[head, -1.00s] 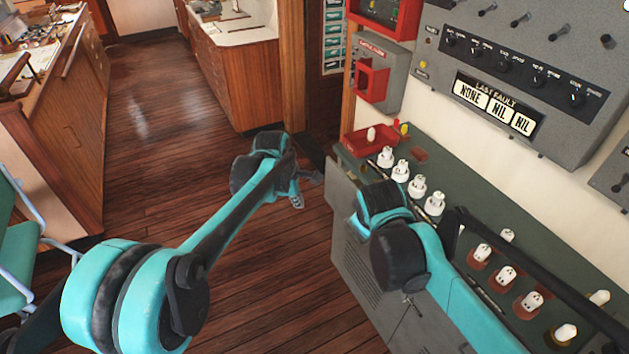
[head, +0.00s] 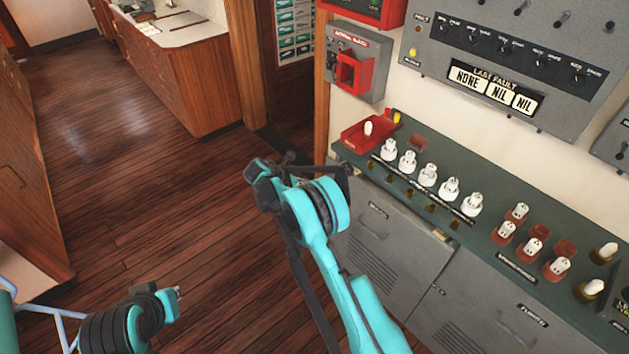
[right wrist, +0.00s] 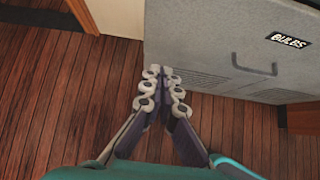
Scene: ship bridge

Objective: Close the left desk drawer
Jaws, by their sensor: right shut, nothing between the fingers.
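The grey drawer front labelled BULBS (head: 375,235) is at the left end of the grey desk under the green top. Its right edge stands out a little from the neighbouring front. It fills the upper right of the right wrist view (right wrist: 225,50), with its handle in sight. My right gripper (right wrist: 164,76) is shut and empty, its tips by the left lower part of this front; contact cannot be told. In the head view the right arm passes left of the desk. My left gripper (head: 172,298) is low at the left, far from the desk, its fingers too small to judge.
The green desk top (head: 470,215) carries several white bulbs and a red tray (head: 368,135). A second grey front (head: 480,310) is to the right. A wooden counter (head: 190,75) stands behind. Wooden floor (head: 150,190) is open to the left.

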